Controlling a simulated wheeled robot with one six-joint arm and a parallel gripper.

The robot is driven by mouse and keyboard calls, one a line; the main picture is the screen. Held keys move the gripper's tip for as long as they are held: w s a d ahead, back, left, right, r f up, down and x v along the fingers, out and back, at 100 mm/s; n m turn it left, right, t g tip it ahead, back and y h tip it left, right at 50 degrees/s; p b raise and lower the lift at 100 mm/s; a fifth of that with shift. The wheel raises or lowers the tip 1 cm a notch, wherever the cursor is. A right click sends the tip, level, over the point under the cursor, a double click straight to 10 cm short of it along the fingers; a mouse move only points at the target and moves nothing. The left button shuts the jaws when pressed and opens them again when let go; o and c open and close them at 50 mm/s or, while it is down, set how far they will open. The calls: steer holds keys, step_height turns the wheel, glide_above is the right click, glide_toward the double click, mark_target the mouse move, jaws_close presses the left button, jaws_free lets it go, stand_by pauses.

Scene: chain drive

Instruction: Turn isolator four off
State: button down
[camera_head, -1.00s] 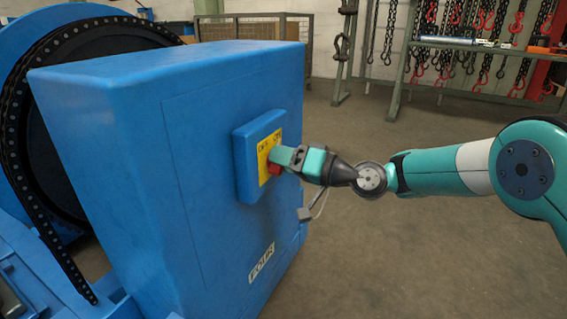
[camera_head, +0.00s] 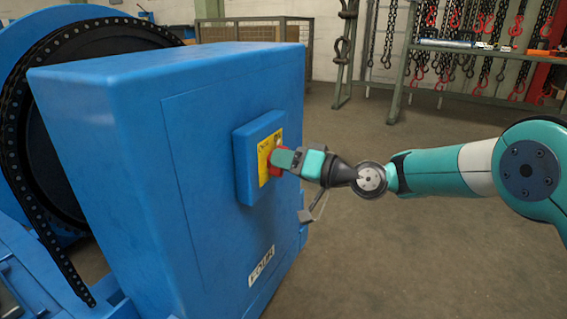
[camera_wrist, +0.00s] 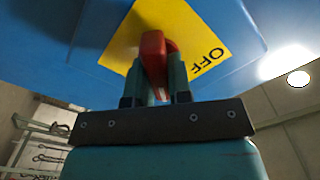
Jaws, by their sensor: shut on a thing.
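The isolator is a blue box (camera_head: 244,172) on the side of a large blue cabinet (camera_head: 185,190) labelled FOUR (camera_head: 262,266). A yellow plate (camera_head: 264,164) on its face carries a red handle (camera_head: 275,156). My gripper (camera_head: 281,158) is shut on the red handle from the right. In the wrist view the handle (camera_wrist: 153,48) stands between my fingers (camera_wrist: 155,82), in front of the yellow plate (camera_wrist: 190,25). The word OFF (camera_wrist: 207,62) shows to the right of the handle. The rest of the plate's lettering is hidden or too small to read.
A large dark wheel with a chain (camera_head: 20,140) stands left of the cabinet. A green rack (camera_head: 470,50) with hanging chains and red hooks is at the back right. The floor (camera_head: 400,260) right of the cabinet is clear.

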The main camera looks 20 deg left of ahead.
steer(key=n+b, duration=0.3)
steer(key=n, duration=0.1)
steer(key=shift+f, duration=0.15)
steer(key=n+b, duration=0.4)
steer(key=b, duration=0.1)
steer(key=shift+s+n, duration=0.15)
steer(key=shift+n, duration=0.25)
steer(key=n+b, duration=0.4)
steer(key=b, duration=0.1)
steer(key=shift+f, duration=0.1)
steer(key=n+b, duration=0.3)
steer(key=shift+s+n, duration=0.1)
steer(key=shift+n, duration=0.2)
steer(key=shift+r, duration=0.25)
steer(key=c, duration=1)
jaws_free()
steer(key=shift+c, duration=0.2)
